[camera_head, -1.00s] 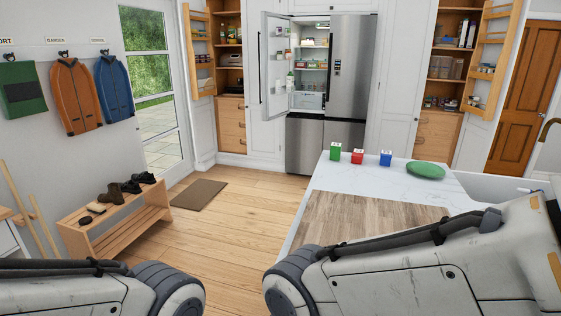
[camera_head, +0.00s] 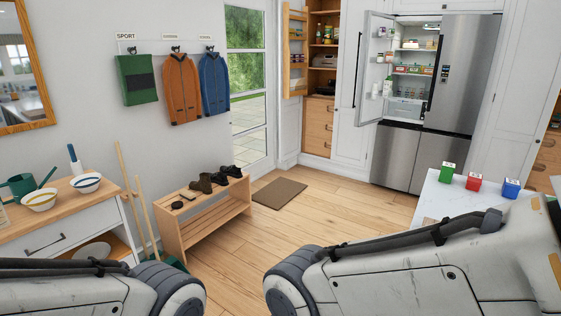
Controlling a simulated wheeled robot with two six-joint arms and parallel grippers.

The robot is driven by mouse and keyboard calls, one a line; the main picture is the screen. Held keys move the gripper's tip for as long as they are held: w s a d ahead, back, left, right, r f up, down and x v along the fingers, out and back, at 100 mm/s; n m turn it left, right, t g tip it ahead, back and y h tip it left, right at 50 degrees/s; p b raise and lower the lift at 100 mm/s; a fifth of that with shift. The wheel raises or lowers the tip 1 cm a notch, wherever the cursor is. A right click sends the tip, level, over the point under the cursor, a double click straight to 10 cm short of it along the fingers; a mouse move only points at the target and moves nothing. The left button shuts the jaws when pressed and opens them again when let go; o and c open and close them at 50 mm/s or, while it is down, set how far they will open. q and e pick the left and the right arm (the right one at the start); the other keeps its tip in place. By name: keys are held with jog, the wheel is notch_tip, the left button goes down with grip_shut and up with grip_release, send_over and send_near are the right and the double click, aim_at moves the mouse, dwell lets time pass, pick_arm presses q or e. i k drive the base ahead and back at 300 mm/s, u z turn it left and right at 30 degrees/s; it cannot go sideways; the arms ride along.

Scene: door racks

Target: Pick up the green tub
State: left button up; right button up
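A small green tub (camera_head: 446,174) with a white top stands upright at the left end of a row on the white counter (camera_head: 430,202), at the right of the head view. A red tub (camera_head: 473,182) and a blue tub (camera_head: 510,188) stand to its right, apart from it. My two arms show along the bottom of the view, but neither gripper is in view. My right arm hides much of the counter.
The fridge (camera_head: 452,75) stands with its left door open at the back. A wooden shoe bench (camera_head: 205,215) and a side table (camera_head: 62,207) with bowls line the left wall. A doormat (camera_head: 279,193) lies on the floor; the floor between bench and counter is clear.

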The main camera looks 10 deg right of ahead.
aim_at(446, 174)
jog(key=u, duration=0.15)
jog(key=i, duration=2.35)
jog(key=z, duration=0.6)
jog(key=i, duration=1.5)
jog(key=z, duration=1.45)
jog(key=i, duration=0.75)
jog(key=z, duration=0.3)
